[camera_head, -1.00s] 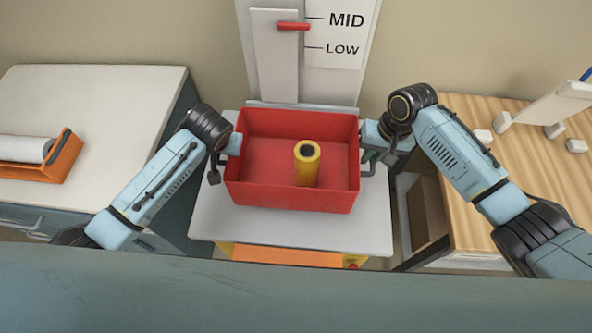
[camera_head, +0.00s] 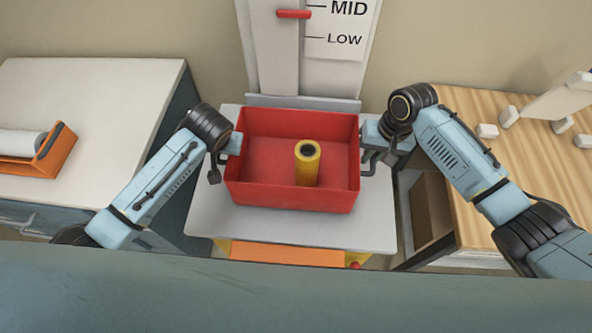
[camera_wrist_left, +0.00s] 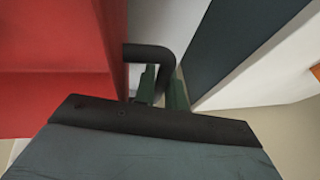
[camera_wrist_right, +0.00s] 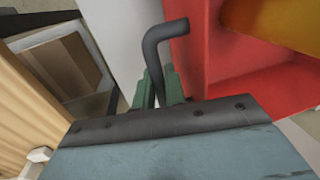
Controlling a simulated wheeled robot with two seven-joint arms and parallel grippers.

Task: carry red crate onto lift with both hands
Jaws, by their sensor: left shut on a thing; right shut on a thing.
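The red crate (camera_head: 290,195) is level over the lift's pale platform (camera_head: 300,230) in the head view, with a yellow roll (camera_head: 307,165) standing inside it. I cannot tell whether the crate touches the platform. My left gripper (camera_head: 222,160) is at the crate's left side; the left wrist view shows its green fingers (camera_wrist_left: 160,88) shut on a dark bar handle (camera_wrist_left: 150,55). My right gripper (camera_head: 372,155) is at the right side; the right wrist view shows its green fingers (camera_wrist_right: 158,88) shut on the other dark handle (camera_wrist_right: 155,50).
The lift's mast (camera_head: 275,60) with a red pointer (camera_head: 294,14) and MID and LOW marks stands behind. A white-topped cabinet (camera_head: 110,90) with an orange holder (camera_head: 50,155) is on the left. A wooden table (camera_head: 480,130) with white blocks is on the right.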

